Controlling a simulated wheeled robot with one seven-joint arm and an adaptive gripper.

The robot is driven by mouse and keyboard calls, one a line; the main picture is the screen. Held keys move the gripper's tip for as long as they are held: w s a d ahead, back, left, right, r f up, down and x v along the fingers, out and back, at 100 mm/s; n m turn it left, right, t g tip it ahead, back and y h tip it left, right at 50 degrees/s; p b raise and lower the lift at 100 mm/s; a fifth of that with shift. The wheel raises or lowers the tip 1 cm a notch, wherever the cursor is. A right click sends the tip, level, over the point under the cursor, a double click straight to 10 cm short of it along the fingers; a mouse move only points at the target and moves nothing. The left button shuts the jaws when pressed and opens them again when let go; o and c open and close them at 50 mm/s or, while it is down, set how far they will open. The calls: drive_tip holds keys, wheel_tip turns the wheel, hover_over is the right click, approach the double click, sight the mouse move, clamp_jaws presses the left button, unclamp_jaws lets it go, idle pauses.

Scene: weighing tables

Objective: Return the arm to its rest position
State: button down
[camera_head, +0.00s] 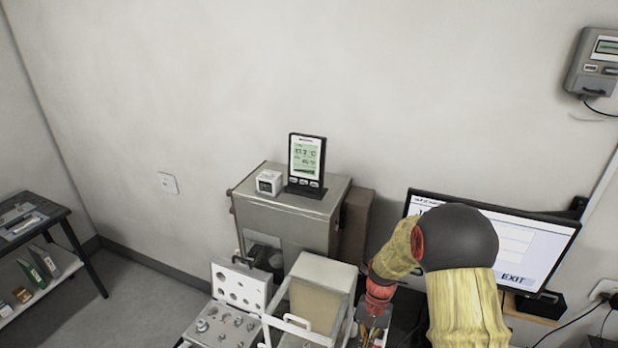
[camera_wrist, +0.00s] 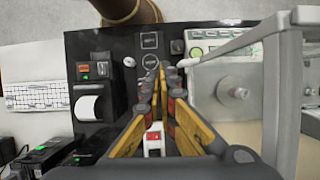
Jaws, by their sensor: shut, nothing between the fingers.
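My gripper (camera_head: 371,338) is at the bottom of the head view, low in front of the monitor and just right of the balance. In the wrist view its yellow and black fingers (camera_wrist: 163,72) meet at the tips, shut with nothing between them. The lower part of the gripper is cut off by the head view's edge.
A balance with a framed shield (camera_head: 318,285) stands close left of my gripper, beside an open weight case (camera_head: 240,290). The monitor (camera_head: 530,245) is behind my arm. A small printer (camera_wrist: 90,103) and keyboard (camera_wrist: 35,97) lie left in the wrist view.

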drive_tip(key=s+d+r+n+t+h+b, duration=0.1)
drive_tip(key=s+d+r+n+t+b, duration=0.15)
drive_tip(key=s+r+b, duration=0.65)
drive_tip(key=s+r+n+t+h+b, duration=0.1)
drive_tip(key=s+r+n+t+b, duration=0.1)
drive_tip(key=s+t+b, duration=0.5)
drive_tip(key=s+r+b, duration=0.1)
drive_tip(key=s+b, duration=0.3)
drive_tip(key=b, duration=0.2)
drive_tip(key=shift+s+d+r+b, duration=0.2)
drive_tip(key=shift+r+b, duration=0.1)
